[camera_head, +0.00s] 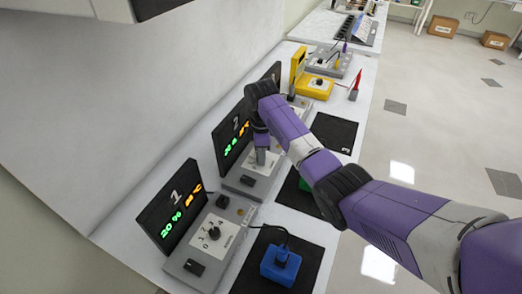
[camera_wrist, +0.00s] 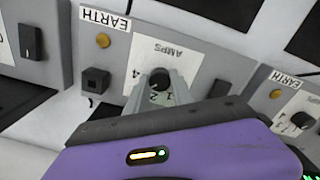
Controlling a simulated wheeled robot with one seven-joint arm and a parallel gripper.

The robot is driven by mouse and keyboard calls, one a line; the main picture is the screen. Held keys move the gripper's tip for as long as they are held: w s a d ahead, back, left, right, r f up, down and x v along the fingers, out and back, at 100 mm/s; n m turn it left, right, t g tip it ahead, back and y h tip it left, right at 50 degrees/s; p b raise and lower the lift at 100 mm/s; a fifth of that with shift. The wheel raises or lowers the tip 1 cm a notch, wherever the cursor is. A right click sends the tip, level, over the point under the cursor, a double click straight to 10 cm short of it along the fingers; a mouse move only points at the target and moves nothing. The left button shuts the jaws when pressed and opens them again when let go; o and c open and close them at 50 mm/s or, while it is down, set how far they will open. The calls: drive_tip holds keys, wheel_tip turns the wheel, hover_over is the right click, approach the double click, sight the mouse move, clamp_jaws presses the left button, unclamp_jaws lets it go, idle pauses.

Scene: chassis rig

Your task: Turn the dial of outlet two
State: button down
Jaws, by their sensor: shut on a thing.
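Outlet two is a grey box (camera_head: 240,183) with a tilted black display (camera_head: 226,143) marked 2, in the middle of the bench in the head view. Its digits are partly hidden by my arm. My gripper (camera_head: 263,157) points down at the box's white dial plate and hides the dial in that view. In the wrist view, the black round dial (camera_wrist: 160,76) sits on a plate (camera_wrist: 178,57) marked AMPS, with numbers around it. My gripper (camera_wrist: 160,88) is shut on this dial, a finger on each side.
Outlet one (camera_head: 214,233), with its own dial and lit display (camera_head: 172,205), stands nearer. A blue plug block (camera_head: 281,262) lies on a black mat (camera_head: 250,246). A green block (camera_head: 304,185) is partly behind my arm. A yellow unit (camera_head: 315,88) stands farther back.

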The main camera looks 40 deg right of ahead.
drive_tip(key=m+p, duration=0.1)
drive_tip(key=m, duration=0.2)
drive_tip(key=shift+r+m, duration=0.15)
drive_tip(key=shift+m, duration=0.15)
drive_tip(key=shift+m+p, duration=0.8)
drive_tip(key=shift+m, duration=0.9)
drive_tip(key=c, duration=1.1)
unclamp_jaws()
wheel_tip(320, 180, up, 8)
drive_tip(key=shift+a+f+b, duration=0.15)
drive_tip(key=shift+f+b, duration=0.05)
drive_tip(key=shift+b, duration=0.4)
